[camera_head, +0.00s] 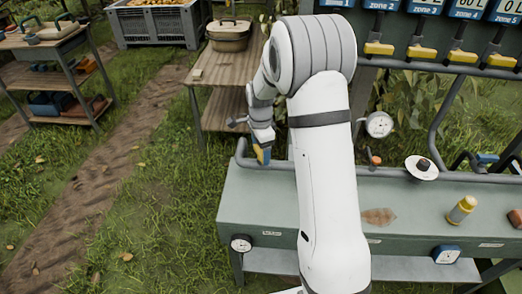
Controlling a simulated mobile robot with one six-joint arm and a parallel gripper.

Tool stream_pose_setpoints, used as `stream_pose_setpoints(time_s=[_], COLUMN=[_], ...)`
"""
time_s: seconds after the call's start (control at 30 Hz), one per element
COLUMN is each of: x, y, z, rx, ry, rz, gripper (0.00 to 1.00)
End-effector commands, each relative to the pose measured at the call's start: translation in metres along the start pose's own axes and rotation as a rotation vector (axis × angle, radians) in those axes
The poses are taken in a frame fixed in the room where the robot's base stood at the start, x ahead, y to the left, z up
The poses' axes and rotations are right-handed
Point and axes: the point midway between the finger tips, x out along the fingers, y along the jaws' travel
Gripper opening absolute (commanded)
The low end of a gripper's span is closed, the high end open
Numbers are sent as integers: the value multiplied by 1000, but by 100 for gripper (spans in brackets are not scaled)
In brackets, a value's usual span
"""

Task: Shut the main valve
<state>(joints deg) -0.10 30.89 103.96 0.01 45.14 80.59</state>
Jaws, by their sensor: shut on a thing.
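My white arm reaches up and away across the middle of the view, and its wrist bends down at the left end of the grey bench. My gripper (262,144) is small and partly hidden here, pointing down beside the grey pipe. It is shut on a small yellow and blue piece (264,155), which looks like the handle of the main valve. The valve's body and its exact angle cannot be made out. The grey pipe (400,173) runs along the bench's back edge, passing behind my arm.
Zone valves with yellow handles (379,48) hang under blue zone signs at the upper right. A gauge (379,125), a white disc (421,168) and a yellow-capped bottle (461,210) are right of my arm. A wooden table (215,72) stands behind. Grass lies open at left.

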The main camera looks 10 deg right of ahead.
Motion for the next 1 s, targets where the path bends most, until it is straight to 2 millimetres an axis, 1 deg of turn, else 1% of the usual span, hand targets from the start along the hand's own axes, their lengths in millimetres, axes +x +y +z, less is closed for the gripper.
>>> stream_pose_setpoints(time_s=[0.2, 0.5, 0.7, 1.0], x=[1, 0, 0, 0], y=[0, 0, 0, 0], z=[0, 0, 0, 0], rx=[192, 391, 463, 498], ry=[0, 0, 0, 0], rz=[2, 1, 1, 1], gripper=[54, 54, 54, 54])
